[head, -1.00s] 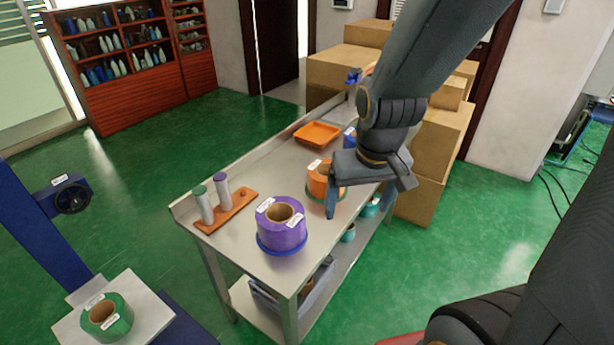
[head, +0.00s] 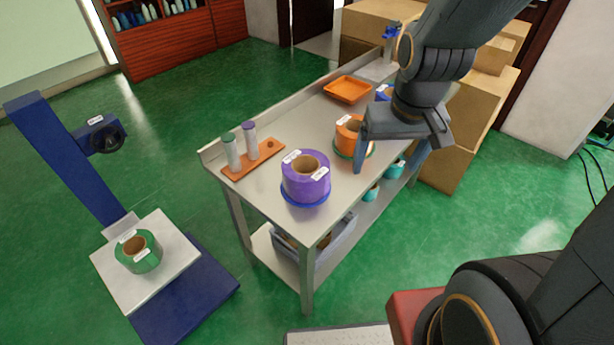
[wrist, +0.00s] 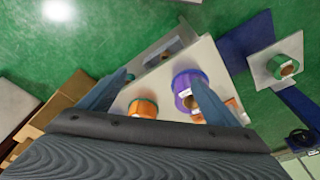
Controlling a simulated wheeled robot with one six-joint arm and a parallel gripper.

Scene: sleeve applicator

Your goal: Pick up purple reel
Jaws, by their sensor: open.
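The purple reel (head: 305,179) stands on a blue base near the front end of the metal table (head: 258,202). It has a brown core and white labels. It also shows in the wrist view (wrist: 181,85), beside the right finger, which hides part of it.
An orange rack (head: 254,160) with two spools stands left of the purple reel. An orange tray (head: 348,90) lies farther back. A green reel (head: 138,252) sits on a white plate of a blue stand (head: 60,160). Cardboard boxes (head: 447,170) stand behind the table.

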